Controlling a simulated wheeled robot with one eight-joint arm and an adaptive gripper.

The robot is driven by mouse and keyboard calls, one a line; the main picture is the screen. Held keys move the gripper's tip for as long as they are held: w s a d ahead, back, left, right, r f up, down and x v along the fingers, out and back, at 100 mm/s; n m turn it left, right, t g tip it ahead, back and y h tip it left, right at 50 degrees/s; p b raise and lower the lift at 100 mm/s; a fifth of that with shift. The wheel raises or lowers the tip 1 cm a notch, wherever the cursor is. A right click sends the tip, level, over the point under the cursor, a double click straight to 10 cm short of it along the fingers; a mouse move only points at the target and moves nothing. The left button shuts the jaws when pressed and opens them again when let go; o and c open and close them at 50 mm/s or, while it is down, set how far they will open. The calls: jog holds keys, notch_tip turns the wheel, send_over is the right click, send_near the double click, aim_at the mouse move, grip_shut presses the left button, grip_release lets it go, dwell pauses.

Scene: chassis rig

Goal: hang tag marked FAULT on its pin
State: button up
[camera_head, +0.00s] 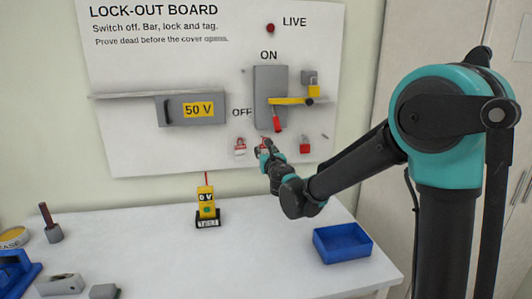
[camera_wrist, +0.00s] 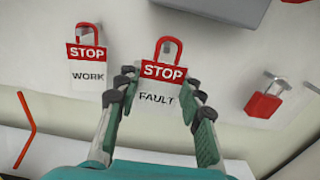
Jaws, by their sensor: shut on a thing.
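The FAULT tag (camera_wrist: 158,92) is white with a red STOP band and a red loop at its top. In the wrist view it sits between the fingers of my gripper (camera_wrist: 160,84), which are shut on its sides. The tag faces the camera and hangs about upright, close to the board; I cannot tell whether its loop is still on a peg. In the head view my gripper (camera_head: 266,149) is at the board below the switch box, largely covering the tag. The WORK tag (camera_wrist: 88,66) hangs to the left, also in the head view (camera_head: 240,147).
A red padlock (camera_wrist: 267,97) hangs to the right. A small pin (camera_head: 325,136) juts from the board (camera_head: 140,140) beyond it. The grey switch box (camera_head: 268,82) above has a yellow bar (camera_head: 290,101) and red handle (camera_head: 277,122). A tester (camera_head: 207,207) and blue tray (camera_head: 342,243) stand below.

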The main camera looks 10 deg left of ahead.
aim_at(266, 149)
jog(key=shift+w+a+r, duration=0.1)
jog(key=shift+w+r, duration=0.15)
jog(key=shift+v, duration=2.95)
jog(key=shift+s, duration=0.1)
jog(key=shift+r, duration=0.1)
dwell(0.6)
